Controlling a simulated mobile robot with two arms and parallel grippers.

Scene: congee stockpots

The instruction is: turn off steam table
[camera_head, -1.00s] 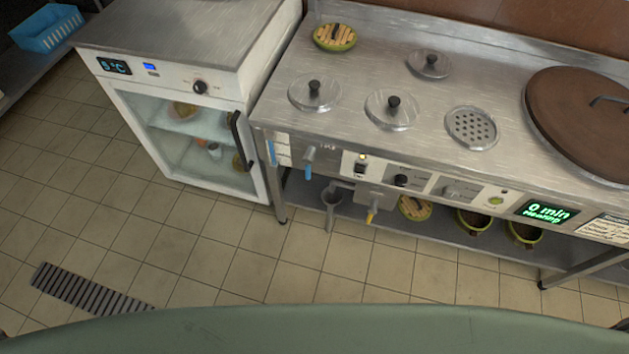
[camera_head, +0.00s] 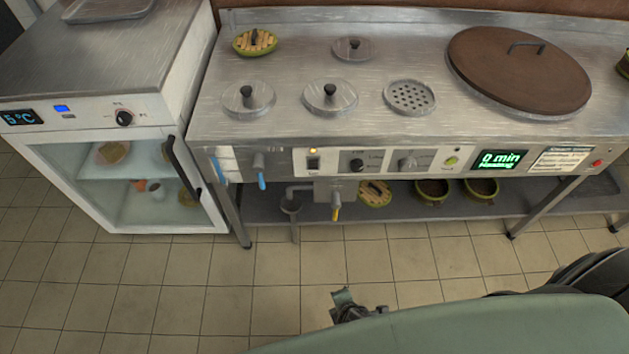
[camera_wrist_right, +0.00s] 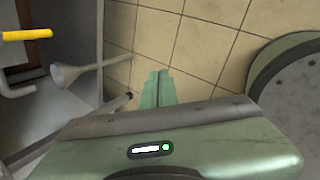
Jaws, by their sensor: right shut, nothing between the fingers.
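The steam table (camera_head: 215,125) is a long stainless counter with a control panel on its front. The panel has a black switch (camera_head: 313,163) under a lit orange lamp (camera_head: 313,151), two dark knobs (camera_head: 357,164) (camera_head: 407,162), a green button (camera_head: 452,160) and a lit green display (camera_head: 500,160) reading "0 min". A red button (camera_head: 597,163) is at the panel's right. My right gripper (camera_head: 342,297) is low in front of the table, apart from the panel. In the right wrist view its green fingers (camera_wrist_right: 157,88) are shut and empty. My left gripper is not in view.
A glass-door fridge (camera_head: 65,130) stands left of the table. A blue-handled tap (camera_head: 262,180) and a yellow-handled drain valve (camera_head: 336,212) stick out below the panel; the yellow handle shows in the right wrist view (camera_wrist_right: 28,35). Tiled floor (camera_head: 270,290) in front is clear.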

